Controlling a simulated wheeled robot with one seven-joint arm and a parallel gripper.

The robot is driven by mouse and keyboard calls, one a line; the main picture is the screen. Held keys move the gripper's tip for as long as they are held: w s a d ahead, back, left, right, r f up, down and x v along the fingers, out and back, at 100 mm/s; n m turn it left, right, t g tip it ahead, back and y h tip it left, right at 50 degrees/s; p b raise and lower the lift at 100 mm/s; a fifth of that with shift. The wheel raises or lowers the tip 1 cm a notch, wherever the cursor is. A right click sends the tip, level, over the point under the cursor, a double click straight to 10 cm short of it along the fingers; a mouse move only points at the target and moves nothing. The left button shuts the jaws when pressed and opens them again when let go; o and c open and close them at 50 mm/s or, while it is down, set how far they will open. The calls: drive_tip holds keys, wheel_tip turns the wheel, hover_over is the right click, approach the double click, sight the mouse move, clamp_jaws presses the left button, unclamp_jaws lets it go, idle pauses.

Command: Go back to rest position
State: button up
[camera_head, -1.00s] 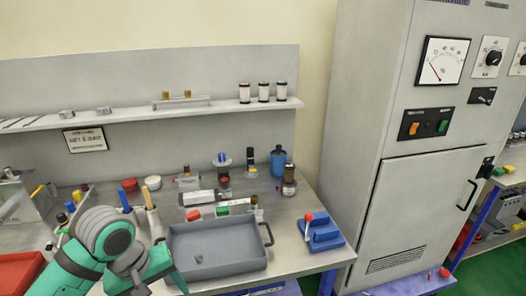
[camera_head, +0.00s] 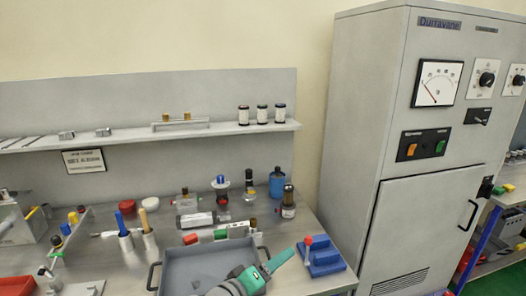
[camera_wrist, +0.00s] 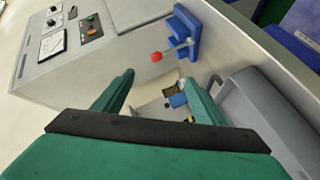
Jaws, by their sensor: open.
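My gripper (camera_head: 270,268) is at the bottom of the head view, over the right side of the grey tray (camera_head: 180,268). Its green fingers point up and right, towards the blue fixture with a red-knobbed lever (camera_head: 321,257). In the wrist view my gripper (camera_wrist: 157,76) has its two fingers well apart, with nothing held between them. The blue fixture (camera_wrist: 186,32) lies beyond the fingertips there, and the grey tray (camera_wrist: 235,95) is beside the right finger. Most of my arm is cut off by the frame.
Bottles, valves and small parts crowd the bench behind the tray, including a blue bottle (camera_head: 277,184). A shelf (camera_head: 140,133) runs along the back panel. A tall grey cabinet (camera_head: 350,130) stands at the right. The air above the bench is clear.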

drive_tip(key=s+d+f+n+t+y, duration=0.2)
drive_tip(key=s+f+n+t+y, duration=0.5)
drive_tip(key=s+f, duration=1.2)
drive_tip(key=s+a+f+m+g+y, duration=0.1)
drive_tip(key=s+m, duration=0.4)
drive_tip(key=s, duration=0.6)
drive_tip(key=s+a+m+g+y, duration=0.1)
drive_tip(key=s+a+m, duration=0.3)
drive_tip(key=s, duration=0.8)
drive_tip(key=shift+s+f+m+g+y, duration=0.2)
drive_tip(key=shift+f+m+g+y, duration=0.15)
drive_tip(key=shift+m+g, duration=0.55)
drive_tip(key=shift+w+a, duration=0.1)
drive_tip(key=shift+c, duration=0.4)
